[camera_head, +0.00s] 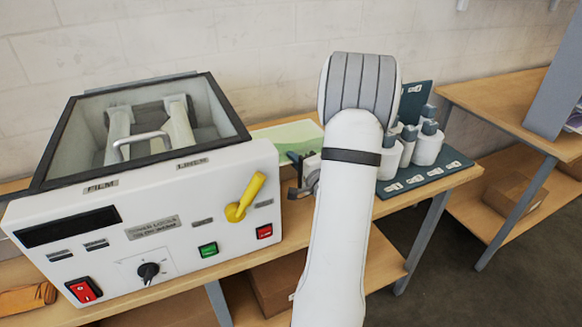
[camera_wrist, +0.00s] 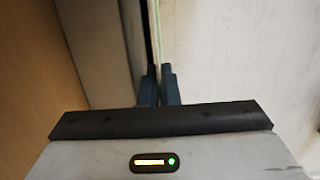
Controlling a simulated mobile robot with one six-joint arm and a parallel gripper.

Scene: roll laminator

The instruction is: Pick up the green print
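The green print (camera_head: 292,137) is a flat pale sheet with green on it, at the back of the bench just right of the laminator (camera_head: 170,235). Its near left part is hidden behind the machine. My gripper (camera_head: 293,172) is at the print's near right edge, partly hidden by my arm. In the wrist view the two dark fingers (camera_wrist: 159,85) are close together, with a thin pale-green edge of the print (camera_wrist: 157,30) running between them. The gripper looks shut on that edge.
A dark rack with white bottles (camera_head: 428,145) stands right of my arm. The laminator's tall body, with a yellow lever (camera_head: 246,197), stands close on the left. The wall is behind. Another wooden table (camera_head: 505,100) is at the right.

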